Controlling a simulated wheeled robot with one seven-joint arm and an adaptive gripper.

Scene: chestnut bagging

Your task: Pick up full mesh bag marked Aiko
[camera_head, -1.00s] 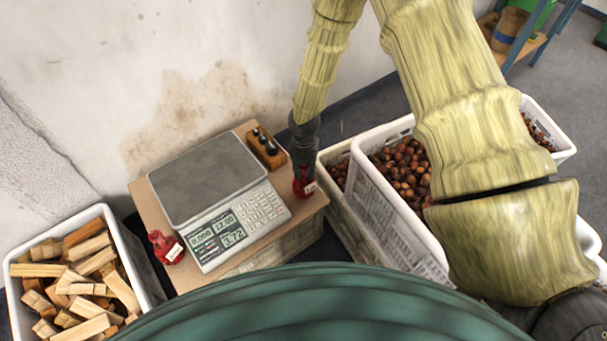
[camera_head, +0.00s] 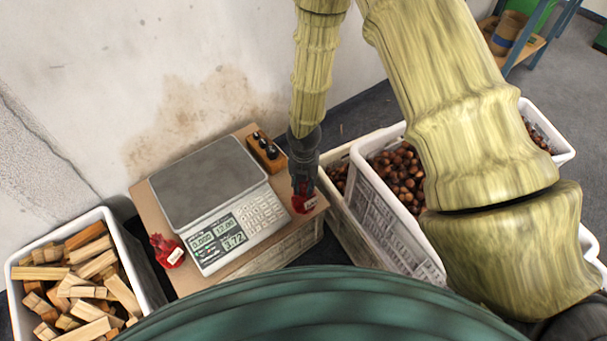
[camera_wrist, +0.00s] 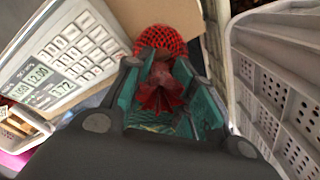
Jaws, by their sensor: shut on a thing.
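A red mesh bag with a white tag (camera_head: 308,204) is at the front right of the board beside the scale. It also shows in the wrist view (camera_wrist: 160,40), with its gathered red neck between my fingers. My gripper (camera_head: 304,186) points down and is shut on this bag's neck. I cannot tell whether the bag touches the board. A second red mesh bag (camera_head: 165,246) with a white tag stands at the left front of the scale, apart from my gripper. The writing on both tags is too small to read.
A scale (camera_head: 210,175) and a wooden block with dark weights (camera_head: 267,155) stand on the board (camera_head: 147,205). A white crate of chestnuts (camera_head: 385,222) is close right of my gripper. A crate of wood pieces (camera_head: 135,262) stands left. The wall is behind.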

